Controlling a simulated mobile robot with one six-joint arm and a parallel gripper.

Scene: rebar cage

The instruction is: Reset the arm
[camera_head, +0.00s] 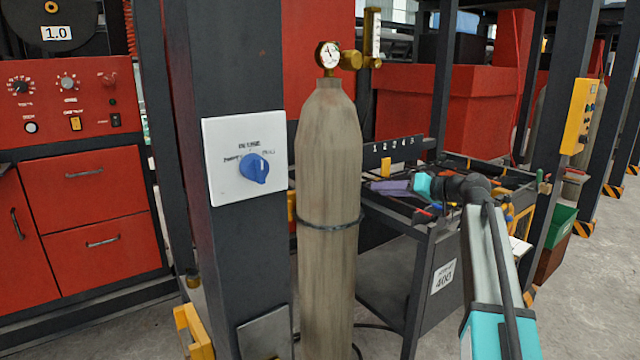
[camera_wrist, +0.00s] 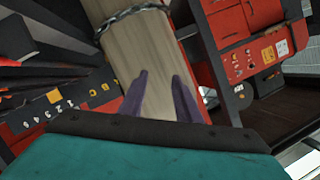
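My arm reaches in from the lower right in the head view. My gripper (camera_head: 390,187), with purple fingers, hangs over the tool cart to the right of the gas cylinder (camera_head: 328,170). In the wrist view the two purple fingers of my gripper (camera_wrist: 160,92) stand apart with nothing between them. The tan cylinder (camera_wrist: 155,50) shows beyond the fingers there, tilted by the camera's roll. I cannot tell from these frames how far the fingertips are from the cylinder.
A dark post left of the cylinder carries a white panel with a blue knob (camera_head: 254,167). A tool cart (camera_head: 425,262) with tools on top stands under and behind my gripper. A red machine (camera_head: 75,200) stands at the left. Grey floor is clear at the front right.

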